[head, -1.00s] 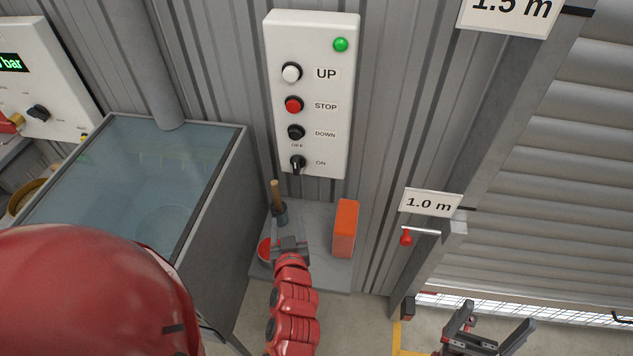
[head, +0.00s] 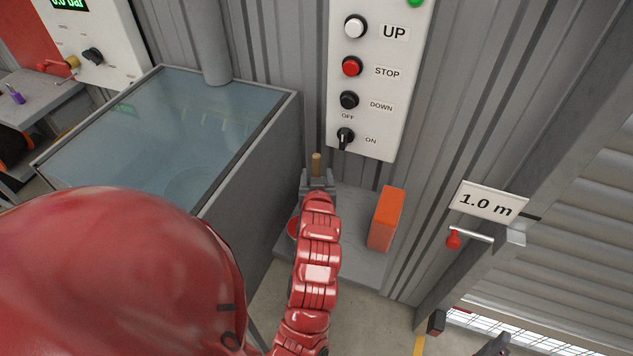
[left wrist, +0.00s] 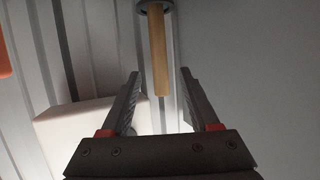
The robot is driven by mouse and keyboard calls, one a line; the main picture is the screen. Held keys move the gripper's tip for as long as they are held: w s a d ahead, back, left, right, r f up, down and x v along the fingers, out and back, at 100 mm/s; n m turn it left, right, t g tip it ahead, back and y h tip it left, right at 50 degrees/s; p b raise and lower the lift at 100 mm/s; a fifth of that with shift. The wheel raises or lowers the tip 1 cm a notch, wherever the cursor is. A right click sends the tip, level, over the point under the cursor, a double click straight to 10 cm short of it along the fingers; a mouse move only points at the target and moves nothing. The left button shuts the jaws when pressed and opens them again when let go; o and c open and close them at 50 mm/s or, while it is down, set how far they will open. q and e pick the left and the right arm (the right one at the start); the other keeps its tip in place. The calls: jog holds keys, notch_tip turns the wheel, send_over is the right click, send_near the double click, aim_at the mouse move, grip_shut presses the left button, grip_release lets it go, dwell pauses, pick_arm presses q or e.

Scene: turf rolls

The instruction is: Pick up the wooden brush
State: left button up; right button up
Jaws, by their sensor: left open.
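The wooden brush shows as a pale wooden handle (head: 316,162) standing upright at the back of the grey shelf, below the control panel. In the left wrist view the handle (left wrist: 159,60) comes from a dark round holder (left wrist: 154,6) at the top edge. My left gripper (head: 317,178) is open at the handle, and its body hides the holder in the head view. In the left wrist view the handle's free end lies between the two open fingers, with gaps on both sides. My right gripper (head: 494,346) shows only in part at the bottom edge.
An orange block (head: 386,218) stands on the shelf (head: 350,255) to the right. A red round thing (head: 293,227) lies partly hidden left of my arm. The control panel (head: 372,90) hangs above. A glass-topped grey tank (head: 160,130) stands to the left.

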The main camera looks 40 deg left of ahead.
aim_at(316, 170)
pick_arm(q)
jog(key=shift+w+a+f+p, duration=0.15)
jog(key=shift+w+a+p, duration=0.2)
jog(key=shift+w+p, duration=0.1)
jog(key=x, duration=0.1)
jog(key=p+x, duration=0.1)
jog(key=x, duration=0.1)
jog(key=shift+f, duration=0.3)
jog(key=shift+w+a+f+p, duration=0.2)
jog(key=shift+w+a+p, duration=0.1)
jog(key=shift+w, duration=0.05)
grip_shut()
